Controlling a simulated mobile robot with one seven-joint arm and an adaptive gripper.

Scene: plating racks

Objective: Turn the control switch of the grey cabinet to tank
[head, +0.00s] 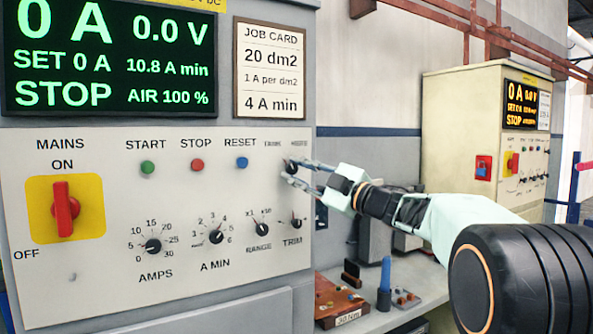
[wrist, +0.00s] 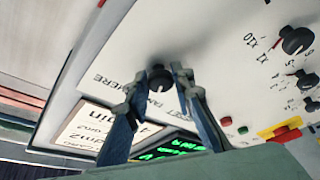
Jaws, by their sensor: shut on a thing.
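The grey cabinet (head: 150,300) fills the left of the head view. Its control switch (head: 291,167) is a small black knob at the upper right of the white panel, below the labels TANK on the left and one reading like HERE on the right. The switch (wrist: 160,77) also shows in the wrist view. My gripper (head: 289,172) reaches it from the right and is shut on it, one finger on each side; the wrist view shows the two fingertips (wrist: 158,84) flanking the knob. The fingers partly hide it, and I cannot tell which label its pointer faces.
The red mains handle (head: 65,209) stands upright towards ON. The display (head: 110,55) reads 0 A, 0.0 V and STOP. Several small knobs and buttons share the panel. A bench (head: 400,318) with a blue-handled tool (head: 385,280) lies below my arm. A cream cabinet (head: 455,115) stands behind.

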